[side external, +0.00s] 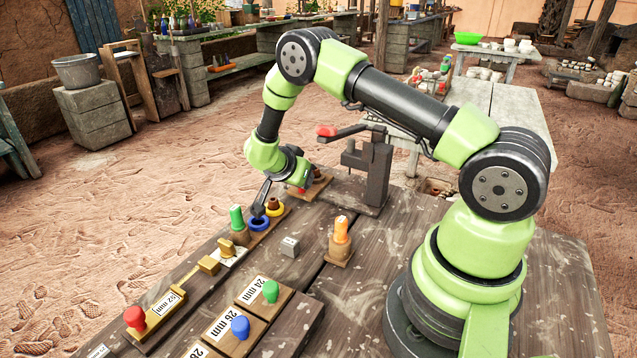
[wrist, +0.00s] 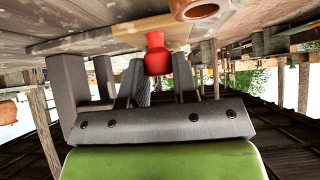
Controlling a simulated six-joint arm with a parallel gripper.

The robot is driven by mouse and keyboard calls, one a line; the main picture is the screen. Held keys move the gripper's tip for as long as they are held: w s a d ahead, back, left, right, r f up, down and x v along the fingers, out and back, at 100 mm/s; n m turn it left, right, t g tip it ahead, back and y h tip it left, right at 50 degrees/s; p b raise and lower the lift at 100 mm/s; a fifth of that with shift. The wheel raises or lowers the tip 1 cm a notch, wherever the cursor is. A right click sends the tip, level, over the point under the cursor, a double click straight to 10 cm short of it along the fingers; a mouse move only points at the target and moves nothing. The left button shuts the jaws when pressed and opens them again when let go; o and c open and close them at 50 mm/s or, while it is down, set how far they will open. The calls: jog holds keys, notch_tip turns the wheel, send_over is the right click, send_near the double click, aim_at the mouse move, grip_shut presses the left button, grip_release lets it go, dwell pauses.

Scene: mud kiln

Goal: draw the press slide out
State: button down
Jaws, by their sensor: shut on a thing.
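The grey press (side external: 372,178) stands on the table with its red-tipped lever (side external: 330,131) sticking out to the left. A wooden slide (side external: 318,187) lies at the left of the press, with a red knob (side external: 296,190) at its near end. My gripper (side external: 299,184) is down at this knob and hides part of it. In the wrist view the red knob (wrist: 157,55) sits between the two fingers of my gripper (wrist: 161,72), which is shut on it. A brown ring-shaped piece (wrist: 195,9) shows on the wood beyond the knob. How far the slide sits in the press is hard to tell.
Near my gripper are a blue ring (side external: 258,224), a green-topped peg (side external: 237,219) and a yellow ring (side external: 275,212).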

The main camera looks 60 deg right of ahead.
jog(key=shift+w, duration=1.3)
jog(key=c, duration=0.9)
grip_release()
jog(key=v, duration=0.3)
jog(key=shift+a+r, duration=0.15)
jog(key=shift+r, duration=0.05)
notch_tip(320, 180, up, 7)
jog(key=shift+f, duration=0.15)
